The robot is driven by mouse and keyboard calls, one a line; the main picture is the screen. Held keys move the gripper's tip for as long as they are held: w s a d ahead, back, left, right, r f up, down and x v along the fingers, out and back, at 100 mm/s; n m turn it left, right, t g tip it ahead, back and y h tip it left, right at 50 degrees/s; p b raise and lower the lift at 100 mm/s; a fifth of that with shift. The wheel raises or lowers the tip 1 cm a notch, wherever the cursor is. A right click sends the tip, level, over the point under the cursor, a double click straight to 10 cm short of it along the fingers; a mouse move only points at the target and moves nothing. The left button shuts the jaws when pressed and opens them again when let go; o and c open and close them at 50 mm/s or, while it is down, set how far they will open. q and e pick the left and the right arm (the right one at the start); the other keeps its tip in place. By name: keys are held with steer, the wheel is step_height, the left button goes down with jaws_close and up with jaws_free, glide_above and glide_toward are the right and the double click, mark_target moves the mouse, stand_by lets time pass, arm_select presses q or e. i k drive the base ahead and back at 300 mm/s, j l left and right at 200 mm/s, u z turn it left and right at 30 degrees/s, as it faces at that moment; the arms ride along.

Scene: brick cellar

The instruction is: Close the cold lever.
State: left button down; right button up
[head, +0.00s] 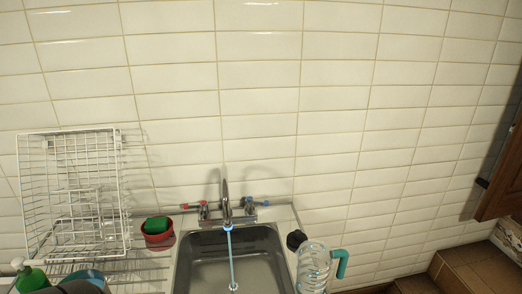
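The tap (226,200) stands behind the sink against the tiled wall. The cold lever (263,203), marked blue, is on its right and appears to point outward to the right. The hot lever (188,206), marked red, is on its left and points left. A thin blue stream of water (232,260) runs from the spout down into the steel sink (190,262). Neither of my grippers can be made out in the head view.
A clear bottle (312,268) with a dark cap and a teal handle (342,264) stand right of the sink. A red bowl with a green sponge (156,225), a wire dish rack (122,190) and a green bottle (30,278) are left. A wooden cabinet (503,175) is far right.

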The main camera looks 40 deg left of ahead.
mark_target(250, 201)
steer(key=u, duration=1.2)
